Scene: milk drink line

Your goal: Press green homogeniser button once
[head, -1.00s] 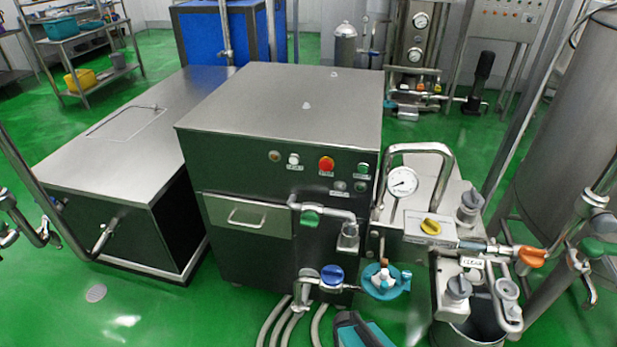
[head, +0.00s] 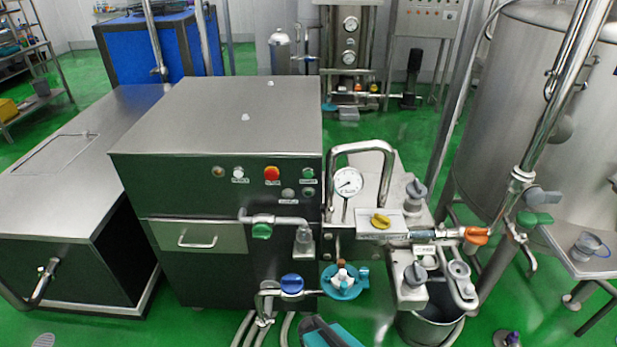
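The homogeniser (head: 215,120) is a steel-topped dark cabinet in the middle of the head view. Its front panel faces me. The green button (head: 308,173) is small and round, at the right end of the upper row. The red button (head: 271,174) is to its left, followed by a white button (head: 238,172) and a small amber one (head: 218,171). Two small greyish controls sit below the green button; their labels are too small to read. Nothing covers the green button.
A pressure gauge (head: 347,182) and bent steel pipe stand right of the panel. A green-handled valve (head: 262,231), blue valve (head: 292,284) and teal fitting (head: 344,281) are in front. A teal and dark object (head: 340,335) is cut off below. A large tank (head: 520,110) stands right.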

